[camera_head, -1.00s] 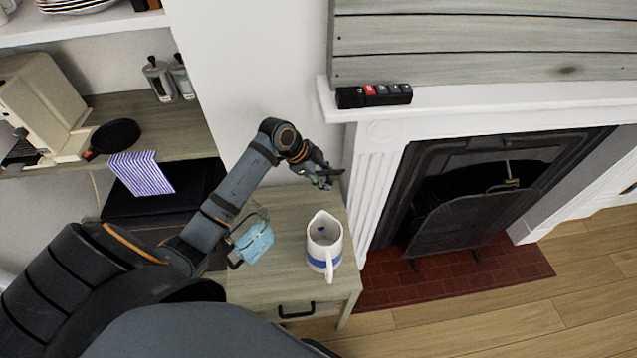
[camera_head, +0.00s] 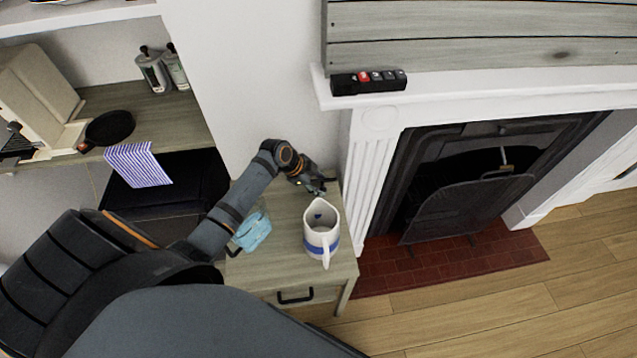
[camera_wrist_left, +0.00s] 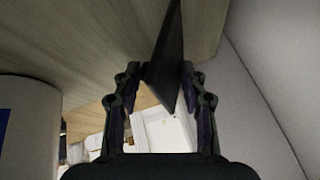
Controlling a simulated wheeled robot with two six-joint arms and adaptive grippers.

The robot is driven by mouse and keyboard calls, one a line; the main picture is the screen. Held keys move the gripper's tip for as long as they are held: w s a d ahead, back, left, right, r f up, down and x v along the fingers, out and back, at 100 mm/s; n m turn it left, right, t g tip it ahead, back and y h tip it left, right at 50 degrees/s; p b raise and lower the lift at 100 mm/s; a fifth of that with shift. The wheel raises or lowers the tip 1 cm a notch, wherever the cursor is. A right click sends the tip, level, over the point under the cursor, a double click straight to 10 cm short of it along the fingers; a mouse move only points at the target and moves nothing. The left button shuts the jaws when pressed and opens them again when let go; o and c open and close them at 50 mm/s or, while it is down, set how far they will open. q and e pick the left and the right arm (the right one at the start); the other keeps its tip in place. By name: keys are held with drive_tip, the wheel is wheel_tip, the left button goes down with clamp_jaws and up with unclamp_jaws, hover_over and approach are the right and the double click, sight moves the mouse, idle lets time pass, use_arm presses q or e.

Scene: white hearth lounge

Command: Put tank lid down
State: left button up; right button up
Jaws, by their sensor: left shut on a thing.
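My left gripper (camera_head: 317,187) is over the back of the small wooden side table (camera_head: 272,268), near the white wall. It is shut on a dark, thin flat piece, the tank lid, which shows edge-on between the fingers in the left wrist view (camera_wrist_left: 168,58). The lid is close to the tabletop; I cannot tell whether it touches. In the head view the lid is small and partly hidden by the fingers. My right gripper is not in view.
A white jug with a blue band (camera_head: 321,238) stands on the table just in front of the gripper. A light-blue item (camera_head: 252,232) lies beside my left forearm. The fireplace surround (camera_head: 367,170) is right of the table.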

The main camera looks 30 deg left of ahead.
use_arm(q)
drive_tip(key=o, duration=1.3)
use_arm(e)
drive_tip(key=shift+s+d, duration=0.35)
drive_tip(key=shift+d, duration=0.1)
use_arm(q)
drive_tip(key=shift+v, duration=6.05)
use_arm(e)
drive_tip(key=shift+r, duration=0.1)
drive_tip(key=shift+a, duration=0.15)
use_arm(q)
drive_tip(key=shift+r, duration=0.1)
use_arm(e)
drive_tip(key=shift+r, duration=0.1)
